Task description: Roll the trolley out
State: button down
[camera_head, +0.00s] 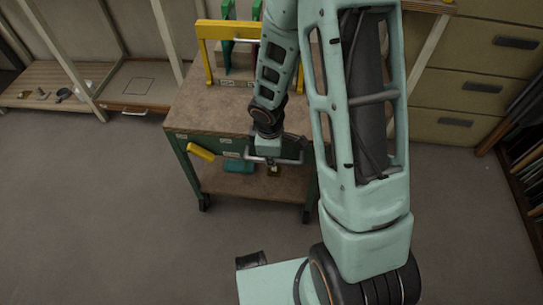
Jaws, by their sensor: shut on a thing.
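The trolley (215,118) stands in the middle of the view, with a brown top, green legs, a lower shelf (238,183) and dark castors (204,203). A metal bar handle (290,160) runs along its near edge. My gripper (268,160) is at this handle and is shut on it; my wrist partly hides the jaws. A yellow grip (201,152) sticks out at the left of the same edge. My arm covers the trolley's right part.
A yellow frame (208,58) with green pieces stands on the trolley top. Drawers (470,88) stand behind at right, and a rack (527,160) at far right. A low wooden shelf (50,80) is at back left. The grey floor at left and in front is clear.

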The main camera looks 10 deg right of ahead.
jog(key=c, duration=2)
grip_release()
jog(key=shift+o, duration=0.2)
jog(key=shift+r, duration=0.1)
notch_tip(320, 180, up, 12)
jog(key=s, duration=0.2)
jog(key=shift+s+a+f, duration=0.15)
jog(key=shift+a+f, duration=0.05)
jog(key=shift+a, duration=0.2)
